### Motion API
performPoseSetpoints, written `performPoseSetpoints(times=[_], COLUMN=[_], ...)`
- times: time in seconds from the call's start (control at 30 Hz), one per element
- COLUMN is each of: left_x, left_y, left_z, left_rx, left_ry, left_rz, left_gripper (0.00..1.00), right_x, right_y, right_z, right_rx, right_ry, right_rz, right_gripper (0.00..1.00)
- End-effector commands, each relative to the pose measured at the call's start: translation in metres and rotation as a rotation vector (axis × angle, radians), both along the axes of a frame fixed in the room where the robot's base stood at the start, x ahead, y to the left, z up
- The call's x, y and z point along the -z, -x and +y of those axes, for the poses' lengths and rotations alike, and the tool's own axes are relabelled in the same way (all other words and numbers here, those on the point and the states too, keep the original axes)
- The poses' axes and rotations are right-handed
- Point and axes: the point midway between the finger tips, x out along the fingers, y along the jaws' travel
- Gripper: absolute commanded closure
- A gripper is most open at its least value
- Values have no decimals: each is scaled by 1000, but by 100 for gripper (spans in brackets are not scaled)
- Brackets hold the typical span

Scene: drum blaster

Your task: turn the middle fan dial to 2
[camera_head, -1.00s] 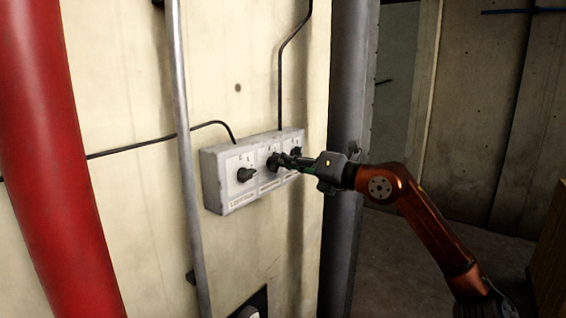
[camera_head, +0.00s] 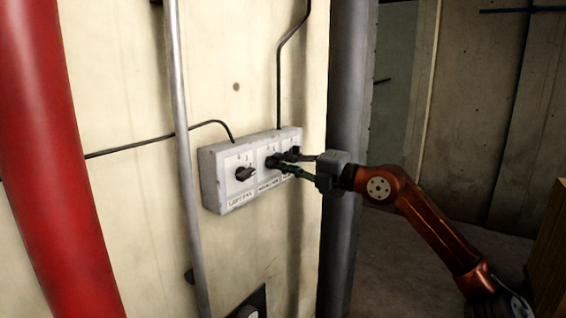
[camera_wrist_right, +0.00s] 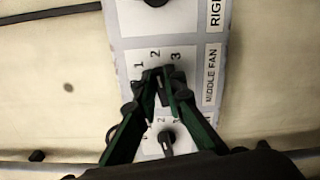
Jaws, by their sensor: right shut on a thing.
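A light grey control box (camera_head: 212,170) is fixed to the wall and carries three black dials. The middle fan dial (camera_head: 271,162) is at the box's centre. In the right wrist view, the middle fan dial (camera_wrist_right: 158,82) sits below the printed 1, 2 and 3, beside a "MIDDLE FAN" label (camera_wrist_right: 210,85). My right gripper (camera_head: 280,160) is shut on this dial; its green fingertips (camera_wrist_right: 160,84) press on both sides of it. The fingers cover much of the dial, so I cannot tell its exact setting. My left gripper is not in view.
The left fan dial (camera_head: 245,173) is free on the box's left; the right dial (camera_head: 293,153) is close behind my fingers. A grey pipe (camera_head: 186,170) and a red pipe (camera_head: 55,170) stand left. A dark column (camera_head: 345,90) stands right.

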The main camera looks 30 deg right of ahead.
Motion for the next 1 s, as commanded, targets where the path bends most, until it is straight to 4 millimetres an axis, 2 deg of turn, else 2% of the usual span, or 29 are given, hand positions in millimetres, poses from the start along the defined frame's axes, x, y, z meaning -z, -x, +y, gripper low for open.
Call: performPoseSetpoints(times=[0.5, 0.53, 0.77, 1.0], left_x=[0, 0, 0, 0], left_y=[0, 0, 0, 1], left_z=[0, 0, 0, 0], left_rx=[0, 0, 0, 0], left_ry=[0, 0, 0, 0], left_rz=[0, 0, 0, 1], left_gripper=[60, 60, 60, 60], right_x=[-1, -1, 0, 0], right_y=[0, 0, 0, 0], right_z=[-1, -1, 0, 0], right_rx=[1, 1, 1, 0], right_ry=[-19, -18, -18, -18], right_rz=[6, 5, 6, 7], right_gripper=[100, 89, 73, 72])
